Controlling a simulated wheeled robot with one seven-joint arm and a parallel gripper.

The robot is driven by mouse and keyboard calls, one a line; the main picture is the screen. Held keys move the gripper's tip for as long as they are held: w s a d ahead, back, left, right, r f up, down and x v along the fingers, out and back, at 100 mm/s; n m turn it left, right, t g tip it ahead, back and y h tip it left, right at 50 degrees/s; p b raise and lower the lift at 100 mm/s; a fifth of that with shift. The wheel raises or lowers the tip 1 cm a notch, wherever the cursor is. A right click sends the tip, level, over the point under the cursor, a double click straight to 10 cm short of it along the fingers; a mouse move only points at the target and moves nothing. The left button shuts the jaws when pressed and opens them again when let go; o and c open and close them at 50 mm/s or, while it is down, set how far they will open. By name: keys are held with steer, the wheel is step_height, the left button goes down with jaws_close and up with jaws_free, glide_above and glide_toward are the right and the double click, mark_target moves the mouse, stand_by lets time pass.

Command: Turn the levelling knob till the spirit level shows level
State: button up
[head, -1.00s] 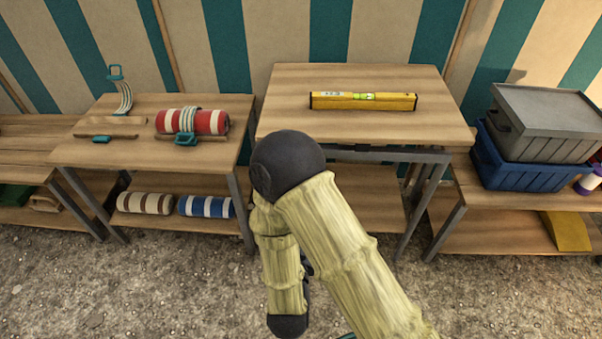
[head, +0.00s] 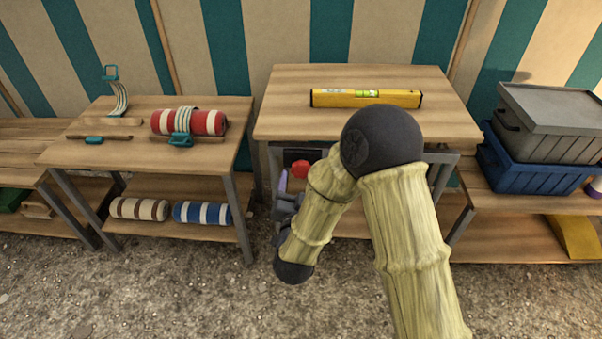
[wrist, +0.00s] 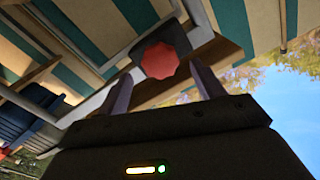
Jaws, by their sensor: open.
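The yellow spirit level (head: 340,98) lies on the wooden top of the middle table (head: 290,120). Its green vial is visible, but the bubble is too small to read. The red levelling knob (head: 299,169) sits on a dark block under the table's front edge, partly behind my arm. In the wrist view the red knob (wrist: 161,60) is lobed and lies ahead, between the lines of the two fingers. My gripper (wrist: 164,88) is open and empty, with its fingers short of the knob. In the head view my gripper (head: 283,185) shows just left of the knob, partly hidden.
A left table (head: 70,155) carries a red-and-white strapped roll (head: 205,122) and buckled straps. Striped rolls (head: 203,213) lie on its lower shelf. At the right stand a blue crate (head: 520,172) and a grey lidded box (head: 555,105). Gravel floor in front is clear.

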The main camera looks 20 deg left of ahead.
mark_target(301, 173)
steer(key=b+x, duration=0.1)
steer(key=x, duration=0.4)
steer(key=shift+w, duration=0.2)
steer(key=shift+s, duration=0.1)
steer(key=c, duration=1)
